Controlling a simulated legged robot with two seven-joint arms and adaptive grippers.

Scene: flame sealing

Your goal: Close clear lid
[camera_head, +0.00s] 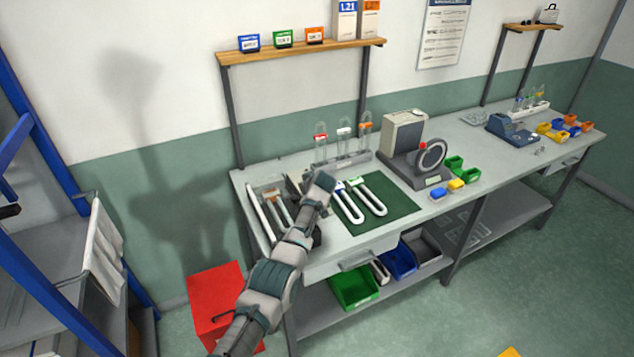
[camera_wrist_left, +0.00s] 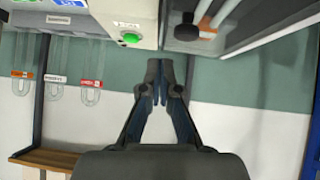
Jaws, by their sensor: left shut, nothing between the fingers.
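I cannot make out a clear lid for certain in either view. A grey tray (camera_head: 262,183) with orange-and-white tools lies at the left end of the workbench; its tools also show at the upper right of the left wrist view (camera_wrist_left: 207,14). A grey device with a green button (camera_wrist_left: 130,37) is at the top of that view. My left gripper (camera_wrist_left: 166,78) is shut and empty, its fingertips below and apart from the device in that picture. In the head view, my left arm reaches over the bench beside the tray, hiding part of it. My right gripper is not in view.
A green mat (camera_head: 398,203) with two white U-shaped pieces (camera_head: 371,195) lies right of my arm. A rack of clear tubes (camera_head: 343,160) and a grey machine (camera_head: 401,137) stand behind. A wall shelf (camera_head: 300,51) overhangs the bench. Small colored bins (camera_head: 453,164) are further right.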

